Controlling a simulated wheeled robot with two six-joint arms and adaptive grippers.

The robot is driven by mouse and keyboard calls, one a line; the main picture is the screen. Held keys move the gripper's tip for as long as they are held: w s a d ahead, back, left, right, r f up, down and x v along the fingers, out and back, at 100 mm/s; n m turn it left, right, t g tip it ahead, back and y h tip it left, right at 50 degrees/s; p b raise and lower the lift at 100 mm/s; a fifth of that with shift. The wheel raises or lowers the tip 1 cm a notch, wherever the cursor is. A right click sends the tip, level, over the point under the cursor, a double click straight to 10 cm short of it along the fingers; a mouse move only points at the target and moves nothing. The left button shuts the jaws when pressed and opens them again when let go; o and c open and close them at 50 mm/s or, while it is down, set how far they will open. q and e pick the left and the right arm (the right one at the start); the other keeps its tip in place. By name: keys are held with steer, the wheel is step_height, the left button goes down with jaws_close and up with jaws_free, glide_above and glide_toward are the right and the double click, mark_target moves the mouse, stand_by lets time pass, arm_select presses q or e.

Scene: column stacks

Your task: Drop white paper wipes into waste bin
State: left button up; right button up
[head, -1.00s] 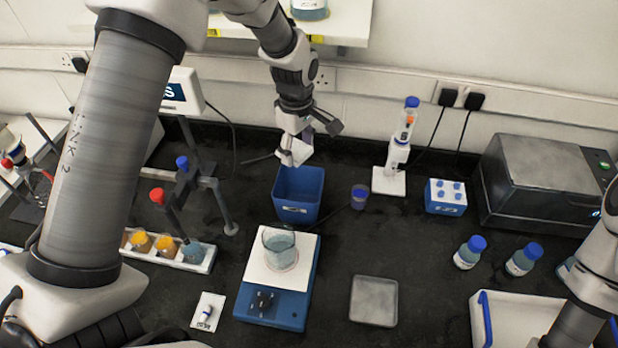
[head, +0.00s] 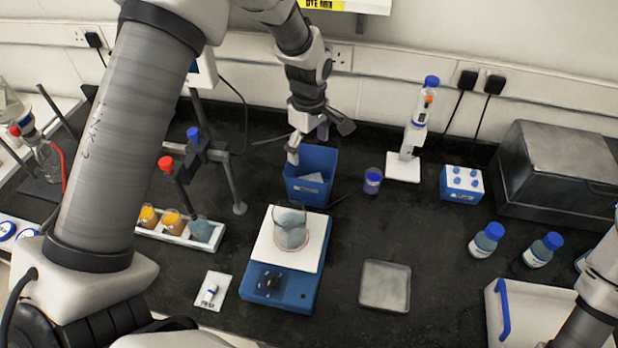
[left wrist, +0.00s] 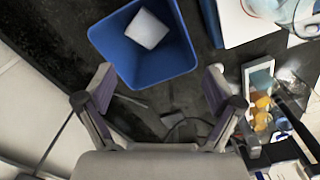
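The blue waste bin (head: 322,194) stands on the bench behind the balance. In the left wrist view the bin (left wrist: 176,64) is open-topped, and a white paper wipe (left wrist: 147,28) lies inside it. The wipe also shows as a pale patch inside the bin in the head view (head: 312,177). My left gripper (head: 294,155) is at the bin's back-left rim, pointing down. In the left wrist view its fingers (left wrist: 160,85) are spread wide with nothing between them. My right gripper is out of view; only part of that arm shows at the right edge.
A blue balance (head: 277,284) with a glass beaker (head: 290,228) stands in front of the bin. A small blue-topped cup (head: 373,181) and a white stand (head: 405,165) are to its right. A clamp stand (head: 236,190) is to its left.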

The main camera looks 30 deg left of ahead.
arm_select(q)
step_height(320, 180, up, 12)
steer(key=shift+w, duration=0.15)
stand_by(0.3)
steer(key=shift+f, duration=0.1)
